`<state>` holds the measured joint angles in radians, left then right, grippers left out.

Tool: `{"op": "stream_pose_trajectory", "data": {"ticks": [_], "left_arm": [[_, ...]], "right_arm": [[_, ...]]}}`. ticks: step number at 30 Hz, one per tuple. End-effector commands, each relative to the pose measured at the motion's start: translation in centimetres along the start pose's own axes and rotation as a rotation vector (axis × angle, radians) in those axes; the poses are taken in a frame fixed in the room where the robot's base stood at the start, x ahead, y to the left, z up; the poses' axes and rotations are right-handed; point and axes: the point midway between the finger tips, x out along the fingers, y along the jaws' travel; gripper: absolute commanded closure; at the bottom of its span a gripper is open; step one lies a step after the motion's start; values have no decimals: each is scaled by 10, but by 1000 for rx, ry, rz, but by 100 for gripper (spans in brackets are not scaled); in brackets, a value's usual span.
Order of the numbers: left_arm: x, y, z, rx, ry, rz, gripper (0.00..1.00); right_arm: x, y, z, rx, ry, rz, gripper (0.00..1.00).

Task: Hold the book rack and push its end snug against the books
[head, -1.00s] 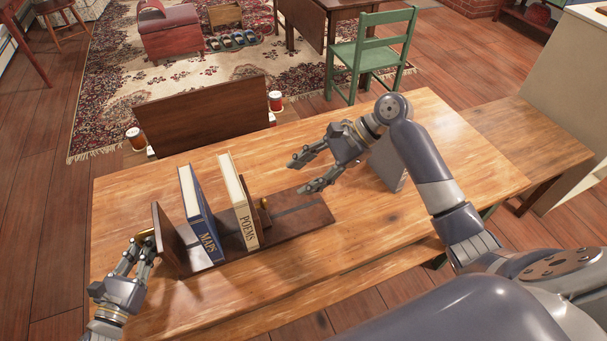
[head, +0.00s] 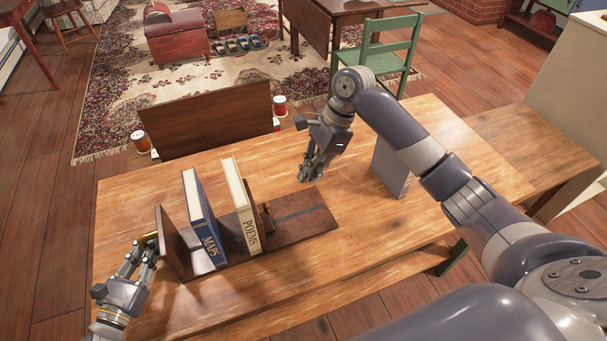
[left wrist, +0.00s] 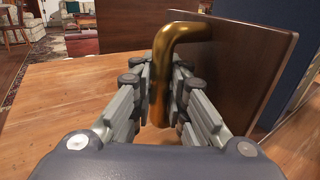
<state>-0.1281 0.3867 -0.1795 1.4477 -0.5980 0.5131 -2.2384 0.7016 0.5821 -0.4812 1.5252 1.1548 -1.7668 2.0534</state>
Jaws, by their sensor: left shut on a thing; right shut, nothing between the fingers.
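The dark wooden book rack (head: 305,227) lies on the table. A blue MAPS book (head: 197,207) and a cream POEMS book (head: 241,205) stand in it, leaning a little, with a gap between them. The rack's left end board (head: 172,243) is upright. The sliding end (head: 266,214) is mostly hidden behind POEMS. My left gripper (head: 145,248) is shut on the brass handle (left wrist: 180,50) of the left end board, seen closely in the left wrist view. My right gripper (head: 308,178) is shut and empty, above the table behind the rack's right part.
A grey book or block (head: 391,170) stands on the table right of my right gripper. The wooden table (head: 370,225) is clear in front of the rack and to its right. A bench (head: 200,120) is beyond the table's far edge.

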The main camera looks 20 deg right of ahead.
Motion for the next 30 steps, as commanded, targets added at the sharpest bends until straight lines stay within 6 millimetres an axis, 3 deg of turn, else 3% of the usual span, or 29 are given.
{"op": "stream_pose_trajectory", "data": {"ticks": [6,11,18,30], "left_arm": [[-1,1,-1,0,2,1,100],[-1,1,-1,0,2,2,100],[-1,1,-1,0,2,1,100],[-1,1,-1,0,2,2,100]], "right_arm": [[49,1,1,-1,-2,5,100],[79,0,3,-2,-3,2,100],[88,0,33,-3,-2,-1,100],[90,0,38,-2,-2,-1,100]]}}
